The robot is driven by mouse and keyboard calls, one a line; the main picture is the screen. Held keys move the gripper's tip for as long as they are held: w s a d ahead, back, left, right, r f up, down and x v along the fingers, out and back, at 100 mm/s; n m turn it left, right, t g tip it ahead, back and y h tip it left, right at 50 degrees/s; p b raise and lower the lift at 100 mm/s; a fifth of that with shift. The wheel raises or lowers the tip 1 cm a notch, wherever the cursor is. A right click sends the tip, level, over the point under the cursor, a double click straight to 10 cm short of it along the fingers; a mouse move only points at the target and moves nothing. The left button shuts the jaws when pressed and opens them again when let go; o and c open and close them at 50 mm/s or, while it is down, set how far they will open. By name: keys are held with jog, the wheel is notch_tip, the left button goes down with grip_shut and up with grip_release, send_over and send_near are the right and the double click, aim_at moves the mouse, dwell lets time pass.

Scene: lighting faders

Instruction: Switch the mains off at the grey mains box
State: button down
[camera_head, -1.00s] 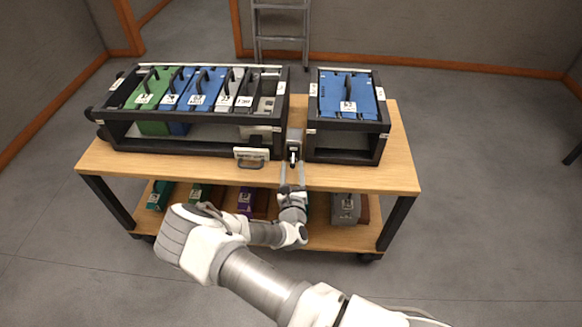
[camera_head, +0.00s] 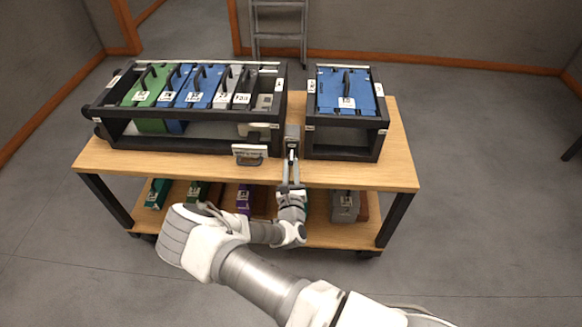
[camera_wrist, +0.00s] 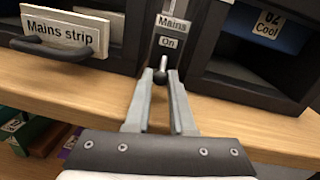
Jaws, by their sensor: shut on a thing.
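The grey mains box (camera_head: 292,133) stands between the two black racks at the table's front; it also shows in the wrist view (camera_wrist: 168,45), with labels reading "Mains" and "On". Its lever (camera_wrist: 163,62) has a dark round knob (camera_wrist: 160,77) and sticks out below the "On" label. My gripper (camera_wrist: 161,76) reaches in from the front, and its two fingers are shut on the lever at the knob. In the head view my gripper (camera_head: 291,162) is small, and the exact finger contact is hard to see.
A "Mains strip" plate with a handle (camera_wrist: 62,32) hangs just left of the box. The left rack (camera_head: 190,147) holds several modules; the right rack (camera_head: 345,153) holds a blue one (camera_head: 346,92). The wooden tabletop (camera_head: 225,172) is bare in front. Several coloured modules sit on the lower shelf.

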jog(key=shift+w+f+t, duration=0.1)
jog(key=shift+f+t, duration=0.2)
jog(key=shift+f, duration=0.05)
jog(key=shift+r, duration=0.2)
jog(key=c, duration=0.8)
grip_release()
jog(key=shift+o, duration=0.2)
jog(key=shift+s, duration=0.2)
